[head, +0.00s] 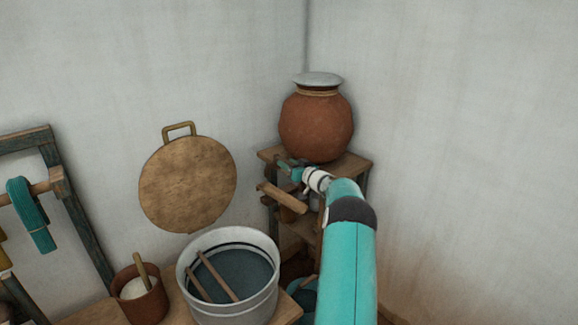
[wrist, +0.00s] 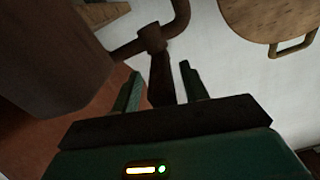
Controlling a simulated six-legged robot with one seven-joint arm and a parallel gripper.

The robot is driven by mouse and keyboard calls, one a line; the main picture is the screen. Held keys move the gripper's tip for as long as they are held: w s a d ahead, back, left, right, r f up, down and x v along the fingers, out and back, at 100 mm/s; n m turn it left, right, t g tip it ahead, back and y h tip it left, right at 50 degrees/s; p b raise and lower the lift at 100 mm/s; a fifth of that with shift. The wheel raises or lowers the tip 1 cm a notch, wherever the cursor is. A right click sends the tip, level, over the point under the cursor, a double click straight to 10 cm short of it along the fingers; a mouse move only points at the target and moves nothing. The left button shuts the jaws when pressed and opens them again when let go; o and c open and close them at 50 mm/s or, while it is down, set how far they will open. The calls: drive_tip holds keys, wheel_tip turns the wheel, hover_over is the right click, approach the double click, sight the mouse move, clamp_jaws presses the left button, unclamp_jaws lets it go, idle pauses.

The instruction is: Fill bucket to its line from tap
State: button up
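My gripper (wrist: 163,88) shows in the wrist view with its two teal fingers apart. A dark brown tap-like fitting (wrist: 151,40), with a curved pipe and a straight stem, has its stem between the fingers; gaps show on both sides, and I cannot tell if either finger touches. In the head view my gripper (head: 287,168) is at the wooden stand, below the clay pot (head: 316,125); the fitting is not clear there. A teal bucket-like vessel (head: 303,292) stands low beside the stand, largely hidden by my arm and the tub. Its inside and line cannot be made out.
A pale tub (head: 230,307) with dark liquid and two sticks stands on a wooden bench beside a brown pot (head: 146,305). A round board (head: 188,185) hangs on the wall. The wooden stand (head: 355,163) fills the corner. A large dark cylinder (wrist: 50,55) is close at the wrist view's left.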

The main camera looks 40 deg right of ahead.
drive_tip(key=s+a, duration=0.1)
drive_tip(key=s, duration=1.3)
idle(0.3)
